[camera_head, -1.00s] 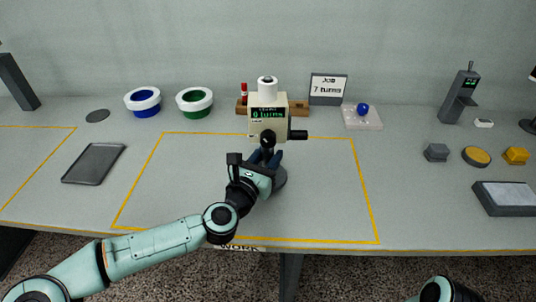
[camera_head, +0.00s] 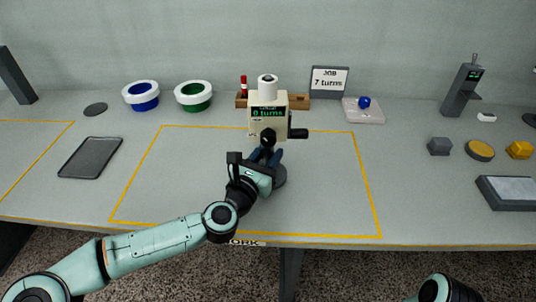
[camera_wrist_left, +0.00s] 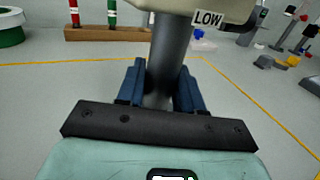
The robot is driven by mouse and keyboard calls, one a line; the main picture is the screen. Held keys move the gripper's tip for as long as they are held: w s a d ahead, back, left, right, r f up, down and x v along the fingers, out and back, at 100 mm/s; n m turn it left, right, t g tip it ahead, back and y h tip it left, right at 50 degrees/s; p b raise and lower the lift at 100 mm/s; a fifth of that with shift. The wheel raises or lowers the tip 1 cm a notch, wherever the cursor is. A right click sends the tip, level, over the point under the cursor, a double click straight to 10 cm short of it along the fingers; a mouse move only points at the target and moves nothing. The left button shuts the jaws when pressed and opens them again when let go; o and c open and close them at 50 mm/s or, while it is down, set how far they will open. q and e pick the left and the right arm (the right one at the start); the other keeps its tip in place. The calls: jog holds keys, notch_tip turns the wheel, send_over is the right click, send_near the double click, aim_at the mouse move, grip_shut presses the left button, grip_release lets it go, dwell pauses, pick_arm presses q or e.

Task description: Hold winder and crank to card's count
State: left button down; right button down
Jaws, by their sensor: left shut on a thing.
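The winder (camera_head: 268,108) stands upright inside the yellow-outlined area, a cream box with a white spool (camera_head: 267,85) on top. Its green display reads "0 turns". Its black crank handle (camera_head: 298,133) points to the right, with nothing on it. The job card (camera_head: 329,82) behind it reads "JOB 7 turns". My left gripper (camera_head: 265,156) is shut on the winder's dark post, below the box. In the left wrist view its blue fingers (camera_wrist_left: 160,88) stand on both sides of the grey post (camera_wrist_left: 168,60). Of my right arm only a part shows at the bottom edge; its gripper is out of view.
A wooden rack (camera_head: 296,102) is behind the winder. A clear tray (camera_head: 364,117) holds a blue ball. A dark tray (camera_head: 90,158) lies left. The outlined area right of the winder is clear.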

pick_arm(q)
jog(key=shift+f+b, duration=0.45)
jog(key=shift+f, duration=0.15)
dwell(0.5)
